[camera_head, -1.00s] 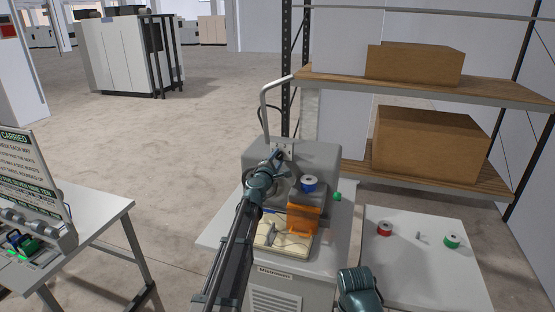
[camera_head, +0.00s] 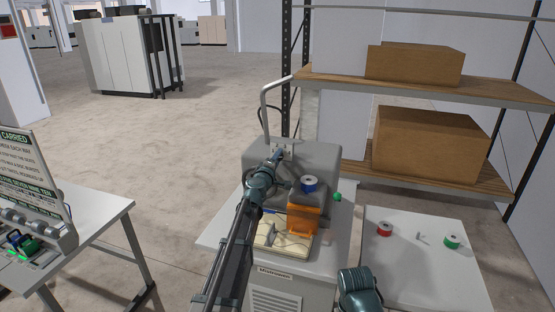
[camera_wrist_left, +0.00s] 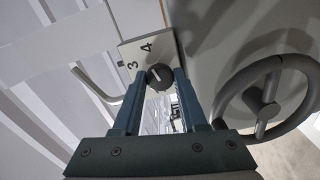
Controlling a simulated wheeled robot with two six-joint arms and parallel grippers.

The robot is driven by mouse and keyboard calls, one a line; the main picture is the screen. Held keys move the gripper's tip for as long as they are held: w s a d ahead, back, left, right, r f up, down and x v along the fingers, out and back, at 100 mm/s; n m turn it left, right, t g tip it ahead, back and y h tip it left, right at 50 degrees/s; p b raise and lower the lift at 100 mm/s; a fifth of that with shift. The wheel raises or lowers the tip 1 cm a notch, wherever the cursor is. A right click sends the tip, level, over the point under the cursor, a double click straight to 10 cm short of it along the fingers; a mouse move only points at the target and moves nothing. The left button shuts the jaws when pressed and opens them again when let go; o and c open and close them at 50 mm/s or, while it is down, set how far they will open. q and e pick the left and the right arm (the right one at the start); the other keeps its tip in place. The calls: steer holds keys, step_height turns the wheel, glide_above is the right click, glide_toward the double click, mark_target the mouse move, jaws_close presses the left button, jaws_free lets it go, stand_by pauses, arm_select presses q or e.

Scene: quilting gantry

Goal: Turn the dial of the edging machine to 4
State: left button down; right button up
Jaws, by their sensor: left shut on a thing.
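The edging machine (camera_head: 325,165) is a grey unit on a white stand, with an orange guard. My left gripper (camera_head: 279,155) reaches its upper back part. In the left wrist view the black dial (camera_wrist_left: 160,77) sits between the fingertips of my left gripper, which is shut on it. The dial's white mark points up and left, toward the numbers; I cannot tell exactly which one. The other numbers are hidden.
A handwheel (camera_wrist_left: 267,97) stands close to the right of the gripper in the wrist view. A bent metal rod (camera_head: 265,105) rises behind the machine. A white side table (camera_head: 415,275) holds a red spool (camera_head: 384,229) and a green spool (camera_head: 452,241). Shelves with boxes stand behind.

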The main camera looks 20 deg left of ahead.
arm_select(q)
steer(key=shift+s, duration=0.1)
stand_by(0.3)
steer(key=shift+c, duration=2.4)
jaws_free()
steer(key=s, duration=1.3)
steer(key=shift+s+a, duration=0.2)
steer(key=shift+s, duration=0.15)
steer(key=shift+d, duration=0.1)
